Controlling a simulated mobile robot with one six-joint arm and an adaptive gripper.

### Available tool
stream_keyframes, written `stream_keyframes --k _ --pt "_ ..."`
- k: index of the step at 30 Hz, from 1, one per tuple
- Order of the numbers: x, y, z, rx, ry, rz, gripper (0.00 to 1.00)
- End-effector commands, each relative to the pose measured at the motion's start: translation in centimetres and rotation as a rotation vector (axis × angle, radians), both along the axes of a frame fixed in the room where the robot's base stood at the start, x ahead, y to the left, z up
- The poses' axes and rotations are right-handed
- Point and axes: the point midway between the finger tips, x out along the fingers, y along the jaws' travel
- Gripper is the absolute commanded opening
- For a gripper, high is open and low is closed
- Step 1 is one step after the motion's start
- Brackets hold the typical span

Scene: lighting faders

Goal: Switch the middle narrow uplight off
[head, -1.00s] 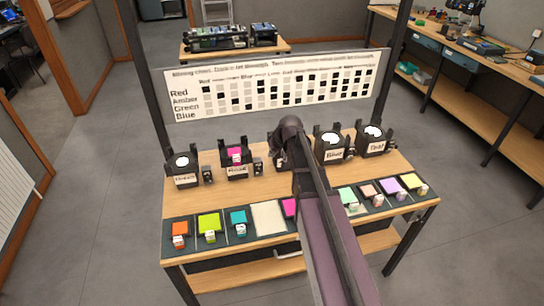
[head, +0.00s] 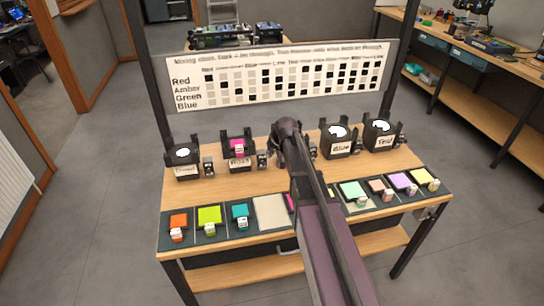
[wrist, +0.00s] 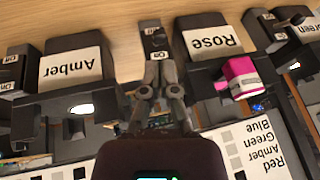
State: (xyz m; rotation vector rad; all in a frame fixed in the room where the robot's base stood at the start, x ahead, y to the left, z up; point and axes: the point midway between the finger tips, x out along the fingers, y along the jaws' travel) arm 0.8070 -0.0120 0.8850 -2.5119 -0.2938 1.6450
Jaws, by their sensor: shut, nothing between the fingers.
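A small black switch block (wrist: 155,38) reading "Off" stands between Amber and the lamp labelled Rose (wrist: 212,36). It also shows in the head view (head: 262,160). My gripper (wrist: 159,62) is shut and empty, its tips close to this block's face. I cannot tell whether they touch. In the head view my gripper (head: 284,148) is over the middle of the row.
Lamps labelled Blue (head: 340,142) and Teal (head: 382,135) stand to the right. Rose holds a pink gel (wrist: 239,76). Several coloured gels (head: 209,218) lie along the table's front edge (head: 225,250). A mixing chart (head: 290,75) stands behind the lamps.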

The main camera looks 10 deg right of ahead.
Motion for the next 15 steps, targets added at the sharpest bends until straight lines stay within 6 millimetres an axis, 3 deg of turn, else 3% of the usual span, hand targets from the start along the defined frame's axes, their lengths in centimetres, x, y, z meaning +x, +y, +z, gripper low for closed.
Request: stream_keyframes --k 6,15 --pt "0.8 0.4 -2.1 0.000 0.000 0.000 0.00" --pt "1.6 0.8 -3.8 0.000 0.000 0.000 0.00"
